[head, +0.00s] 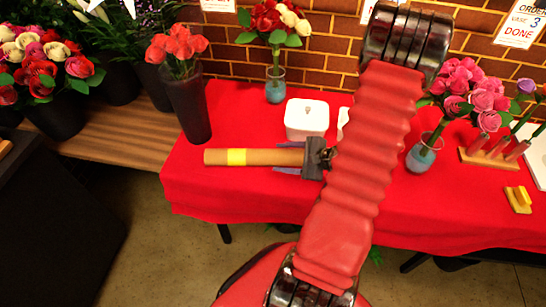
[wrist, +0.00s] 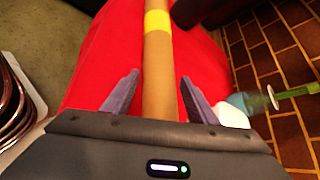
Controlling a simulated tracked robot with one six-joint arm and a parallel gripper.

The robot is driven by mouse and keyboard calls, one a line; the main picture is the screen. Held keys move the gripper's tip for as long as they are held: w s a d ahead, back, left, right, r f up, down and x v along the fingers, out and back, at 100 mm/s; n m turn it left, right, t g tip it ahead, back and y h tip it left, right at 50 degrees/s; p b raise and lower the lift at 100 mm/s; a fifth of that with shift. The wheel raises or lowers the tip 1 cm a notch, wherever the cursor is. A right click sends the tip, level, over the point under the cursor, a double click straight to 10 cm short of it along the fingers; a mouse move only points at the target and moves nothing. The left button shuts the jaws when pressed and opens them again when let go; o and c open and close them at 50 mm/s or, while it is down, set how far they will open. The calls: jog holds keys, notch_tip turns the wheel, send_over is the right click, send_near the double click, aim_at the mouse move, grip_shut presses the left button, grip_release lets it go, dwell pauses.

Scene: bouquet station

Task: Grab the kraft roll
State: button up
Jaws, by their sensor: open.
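The kraft roll is a long brown tube with a yellow band (head: 222,157). It lies across the left part of the red-covered table in the head view, and runs away from my gripper in the wrist view (wrist: 158,50). My gripper (head: 280,157) is at the roll's right end. Its two purple-grey fingers are spread, one on each side of the roll, with gaps visible in the wrist view (wrist: 160,79). The roll's near end is hidden behind the gripper body.
A white box (head: 307,120) stands just behind my gripper. A dark vase of red flowers (head: 185,105) stands beyond the roll's left end. Behind are a glass vase (head: 275,90) and a brick wall. Pink roses in a vase (head: 421,155) stand right of my arm.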

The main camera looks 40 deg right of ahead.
aim_at(273, 158)
jog(key=shift+x, duration=1.45)
jog(key=c, duration=1.2)
